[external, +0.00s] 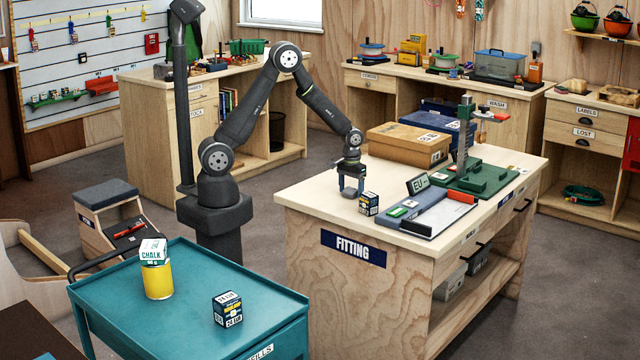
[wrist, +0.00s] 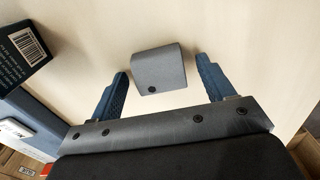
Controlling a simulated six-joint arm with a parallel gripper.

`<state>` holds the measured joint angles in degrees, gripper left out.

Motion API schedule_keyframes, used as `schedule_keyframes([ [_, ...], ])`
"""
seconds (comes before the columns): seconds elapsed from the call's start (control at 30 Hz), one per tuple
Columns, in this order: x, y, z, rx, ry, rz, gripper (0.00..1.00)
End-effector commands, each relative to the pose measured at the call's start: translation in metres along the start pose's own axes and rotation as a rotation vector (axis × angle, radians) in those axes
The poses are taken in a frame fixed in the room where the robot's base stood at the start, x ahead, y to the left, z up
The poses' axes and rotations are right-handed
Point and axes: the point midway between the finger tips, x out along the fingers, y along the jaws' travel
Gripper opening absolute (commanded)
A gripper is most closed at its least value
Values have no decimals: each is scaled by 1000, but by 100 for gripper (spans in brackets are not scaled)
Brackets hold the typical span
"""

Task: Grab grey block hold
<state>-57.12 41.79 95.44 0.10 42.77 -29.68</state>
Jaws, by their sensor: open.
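The grey block hold (wrist: 158,69) lies on the pale bench top in the wrist view, a small grey block with a dark bolt hole. It sits between and slightly beyond the two blue fingers of my gripper (wrist: 162,82), with clear space on both sides. My gripper is open and empty. In the external view my gripper (external: 351,190) points down over the left part of the fitting bench (external: 310,200). The grey hold (external: 349,193) shows only partly there, between and behind the fingers.
A small dark box (external: 368,203) stands just right of my gripper; it also shows in the wrist view (wrist: 22,40). A blue-grey tray (external: 425,218) and a green base with a post (external: 470,180) lie farther right.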

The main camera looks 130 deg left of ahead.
Motion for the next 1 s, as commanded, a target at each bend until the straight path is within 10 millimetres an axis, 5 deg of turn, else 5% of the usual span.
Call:
schedule_keyframes([
  [0.1,0,0,0,0,0,0,71],
  [0.33,0,0,0,0,0,0,26],
  [0.73,-6,0,0,0,0,0,26],
  [1.0,-45,0,0,0,3,2,26],
])
